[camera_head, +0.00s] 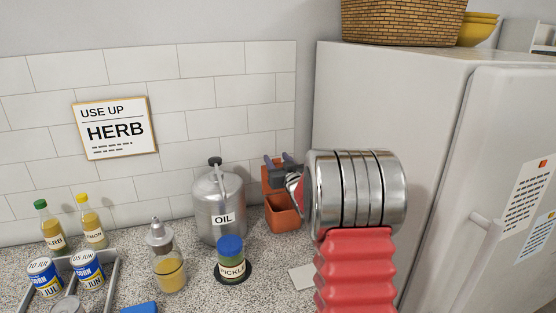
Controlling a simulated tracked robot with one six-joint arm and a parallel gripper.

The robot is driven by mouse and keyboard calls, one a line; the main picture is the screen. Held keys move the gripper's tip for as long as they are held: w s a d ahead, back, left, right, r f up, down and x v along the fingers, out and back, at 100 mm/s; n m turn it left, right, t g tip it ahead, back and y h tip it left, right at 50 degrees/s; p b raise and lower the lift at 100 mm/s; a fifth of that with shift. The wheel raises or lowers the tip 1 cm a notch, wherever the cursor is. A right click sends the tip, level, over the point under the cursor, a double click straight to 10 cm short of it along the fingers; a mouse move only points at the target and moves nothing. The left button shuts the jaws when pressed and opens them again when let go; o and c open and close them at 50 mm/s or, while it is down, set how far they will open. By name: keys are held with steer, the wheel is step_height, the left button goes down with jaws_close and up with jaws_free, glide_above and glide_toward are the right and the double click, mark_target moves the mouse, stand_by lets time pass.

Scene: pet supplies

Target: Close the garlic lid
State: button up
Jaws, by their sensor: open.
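A terracotta-orange container (283,219), likely the garlic one though I see no label, stands on the counter near the wall and fridge. Its lid (267,178) appears raised upright at the back, partly hidden by my gripper. My gripper (273,161) shows as dark grey-purple fingers at the upper part of the container. It is open, with nothing seen between the fingers. I cannot tell whether a finger touches the lid. My silver and red arm comes from the lower right and hides what is right of the container.
A metal oil can (219,203) stands close left of the container. A blue-capped pickle jar (232,262) and a glass dispenser bottle (168,262) stand in front. A tray (112,283) holds corn cans at left. The white fridge (430,75) bounds the right side.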

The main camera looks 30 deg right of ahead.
steer(key=shift+w+d, duration=0.1)
steer(key=shift+w, duration=0.3)
jaws_close()
stand_by(0.4)
